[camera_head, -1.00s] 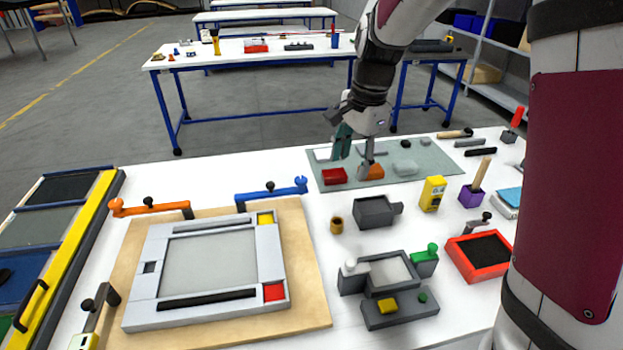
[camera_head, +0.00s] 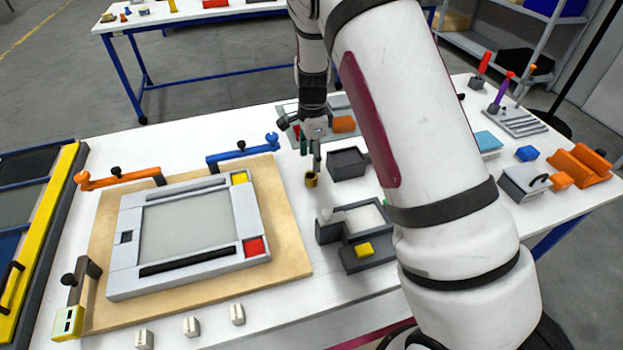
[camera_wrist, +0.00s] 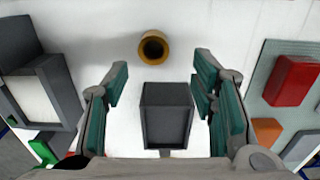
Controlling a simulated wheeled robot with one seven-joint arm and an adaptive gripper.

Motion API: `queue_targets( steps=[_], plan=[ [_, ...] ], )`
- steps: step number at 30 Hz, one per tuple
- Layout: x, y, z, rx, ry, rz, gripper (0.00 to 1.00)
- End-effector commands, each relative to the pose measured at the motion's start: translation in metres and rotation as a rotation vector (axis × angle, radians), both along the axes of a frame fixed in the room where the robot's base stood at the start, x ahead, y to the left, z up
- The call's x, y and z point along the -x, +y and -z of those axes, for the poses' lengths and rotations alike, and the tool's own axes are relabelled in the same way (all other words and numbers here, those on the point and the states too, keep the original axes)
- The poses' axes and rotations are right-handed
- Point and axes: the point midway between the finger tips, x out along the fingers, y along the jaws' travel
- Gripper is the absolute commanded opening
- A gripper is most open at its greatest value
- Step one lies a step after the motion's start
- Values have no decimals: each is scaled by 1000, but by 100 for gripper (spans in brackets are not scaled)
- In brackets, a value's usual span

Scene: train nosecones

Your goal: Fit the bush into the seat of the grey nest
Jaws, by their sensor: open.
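The bush, a short brass-coloured ring with a dark bore (camera_head: 311,179), stands upright on the white table. In the wrist view the bush (camera_wrist: 143,53) is near the top, beyond my fingertips. My gripper (camera_head: 311,152) is open and empty, above the table close behind the bush. In the wrist view its teal-padded fingers (camera_wrist: 161,85) are spread wide. A dark grey open box (camera_head: 347,165) stands just right of the bush and shows between the fingers in the wrist view (camera_wrist: 166,95); it looks like the grey nest. Its seat cannot be made out clearly.
A grey fixture with a yellow block (camera_head: 364,249) stands in front of the box. A large light grey frame (camera_head: 112,258) lies on a wooden board to the left. A red block (camera_wrist: 291,79) and an orange block (camera_head: 343,124) lie on the mat.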

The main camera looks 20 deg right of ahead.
Motion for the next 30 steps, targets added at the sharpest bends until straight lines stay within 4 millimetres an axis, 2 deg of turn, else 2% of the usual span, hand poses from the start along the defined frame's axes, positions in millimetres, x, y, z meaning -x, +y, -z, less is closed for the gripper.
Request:
queue_targets(
  steps=[7,15,24,25,30],
  plan=[
    [5,2,17,-1,3,1,52],
    [9,5,53,0,1,0,52],
    [8,6,59,0,-1,0,52],
    [8,6,59,0,-1,0,50],
    [8,6,58,0,-1,0,11]
  ],
)
